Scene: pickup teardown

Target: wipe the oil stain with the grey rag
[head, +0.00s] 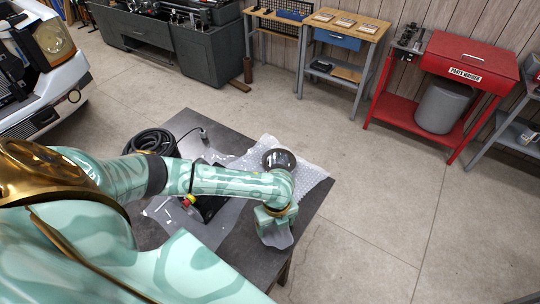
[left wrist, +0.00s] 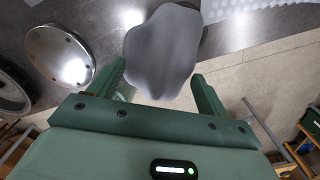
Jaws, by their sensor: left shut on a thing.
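My left gripper (head: 274,222) is over the right front part of the dark table (head: 172,127). It is shut on the grey rag (head: 280,240), which hangs below and beyond the fingers. In the left wrist view the crumpled rag (left wrist: 163,48) sits between the two green fingers of the gripper (left wrist: 160,76), with the metal tabletop (left wrist: 110,15) behind it. I cannot make out the oil stain; my arm and the rag cover part of the table. I cannot tell whether the rag touches the table. My right gripper is not in view.
Bubble wrap (head: 311,176) and a round metal cover (head: 279,160) lie close to the gripper. A red parts washer (head: 470,62) and workbenches stand at the back. The floor right of the table is clear.

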